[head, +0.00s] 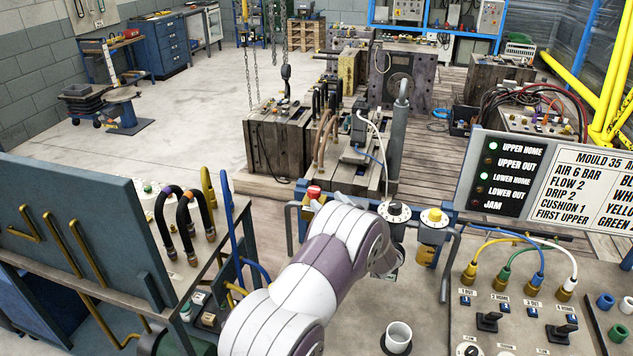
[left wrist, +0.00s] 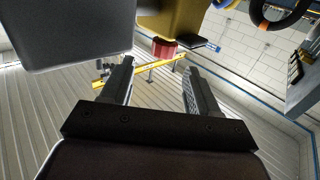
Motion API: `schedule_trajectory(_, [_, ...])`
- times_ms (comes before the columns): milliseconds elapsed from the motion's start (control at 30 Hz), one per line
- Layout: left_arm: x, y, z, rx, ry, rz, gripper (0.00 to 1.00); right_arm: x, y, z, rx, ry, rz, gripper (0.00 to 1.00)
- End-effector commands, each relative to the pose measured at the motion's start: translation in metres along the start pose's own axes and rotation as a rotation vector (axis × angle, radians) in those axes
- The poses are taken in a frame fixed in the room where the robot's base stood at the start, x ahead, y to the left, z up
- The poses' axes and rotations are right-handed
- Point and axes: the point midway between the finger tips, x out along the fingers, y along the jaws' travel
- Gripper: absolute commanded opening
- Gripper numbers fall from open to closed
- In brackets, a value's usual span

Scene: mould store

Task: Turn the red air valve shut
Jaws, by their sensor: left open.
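In the head view a small red knob (head: 314,192), which looks like the red air valve, sits at the left end of the blue-framed air unit, just beyond my left arm. In the left wrist view my left gripper (left wrist: 158,70) is open with nothing between its fingers. A red ribbed piece (left wrist: 164,49) under a yellow body (left wrist: 168,22) shows beyond the gap between the fingertips; I cannot tell whether it is the same knob. In the head view my left arm hides the left gripper's fingers and part of the air unit. My right gripper is not in view.
A round gauge (head: 394,211) and a yellow-topped unit (head: 434,218) stand right of the knob. A control panel (head: 487,280) with coloured hoses is at right. A blue cabinet (head: 75,215) and hose bench stand left.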

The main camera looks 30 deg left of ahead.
Motion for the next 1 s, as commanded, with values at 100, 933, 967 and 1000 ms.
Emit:
schedule_trajectory(100, [0.030,-0.001,-0.004,0.001,-0.001,-0.002,0.60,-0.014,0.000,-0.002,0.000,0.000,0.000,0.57])
schedule_trajectory(933, [0.070,0.000,0.000,0.000,0.000,0.003,0.11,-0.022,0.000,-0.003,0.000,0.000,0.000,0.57])
schedule_trajectory(967, [0.070,0.000,0.000,0.000,0.000,0.004,0.11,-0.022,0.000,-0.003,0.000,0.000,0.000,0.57])
schedule_trajectory(1000, [0.070,0.000,0.000,0.000,0.000,0.008,0.11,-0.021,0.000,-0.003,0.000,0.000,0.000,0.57])
